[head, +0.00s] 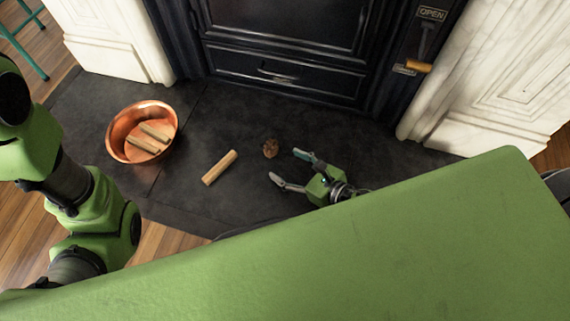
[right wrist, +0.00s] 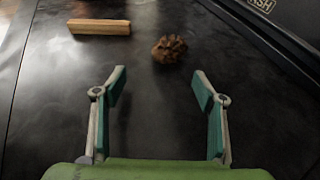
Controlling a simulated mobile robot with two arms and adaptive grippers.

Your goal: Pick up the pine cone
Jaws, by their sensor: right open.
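A small brown pine cone (head: 270,148) lies on the dark stone hearth in front of the stove. In the right wrist view the pine cone (right wrist: 169,49) sits beyond the fingertips, a little right of the middle of the gap. My right gripper (head: 287,167) is open and empty, just right of and nearer than the cone, with its fingers pointing left toward it. In the right wrist view both fingers of the right gripper (right wrist: 159,82) are spread wide and touch nothing. My left arm shows at the left edge of the head view, but its gripper is not seen.
A wooden stick (head: 219,167) lies on the hearth (head: 215,115) left of the cone; it also shows in the right wrist view (right wrist: 99,27). A copper bowl (head: 113,133) with sticks stands farther left. The black stove (head: 280,55) rises behind. The hearth around the cone is clear.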

